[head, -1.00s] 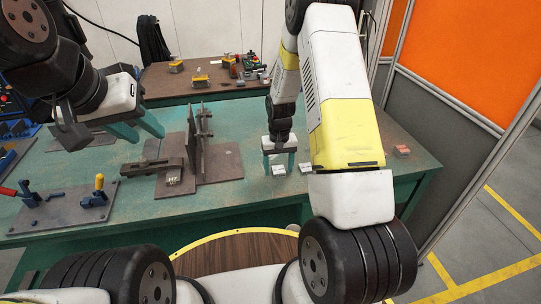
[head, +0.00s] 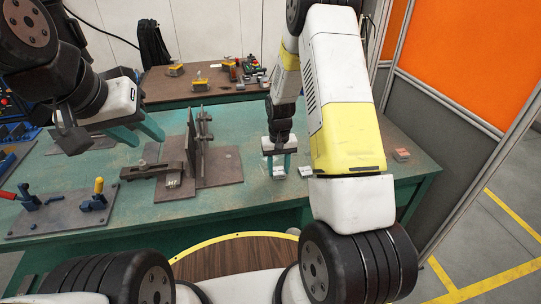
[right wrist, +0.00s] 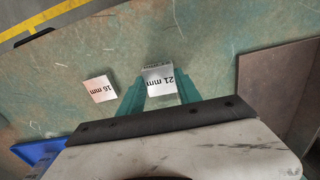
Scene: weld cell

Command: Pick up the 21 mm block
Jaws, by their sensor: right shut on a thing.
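The 21 mm block (right wrist: 160,79) is a small silver block with its label on top, between the two green fingers of my right gripper (right wrist: 161,88) in the right wrist view. In the head view my right gripper (head: 278,166) points down at the table with the block (head: 279,172) at its fingertips. It is shut on the block, which seems at table height; I cannot tell whether it touches the table. My left gripper (head: 147,135) is open and empty above the table's left part.
A 16 mm block (right wrist: 99,89) lies close beside the held one. A dark plate (right wrist: 282,85) with an upright fixture (head: 192,145) stands left of my right gripper in the head view. A reddish block (head: 401,155) lies far right. The green table (head: 240,200) is clear in front.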

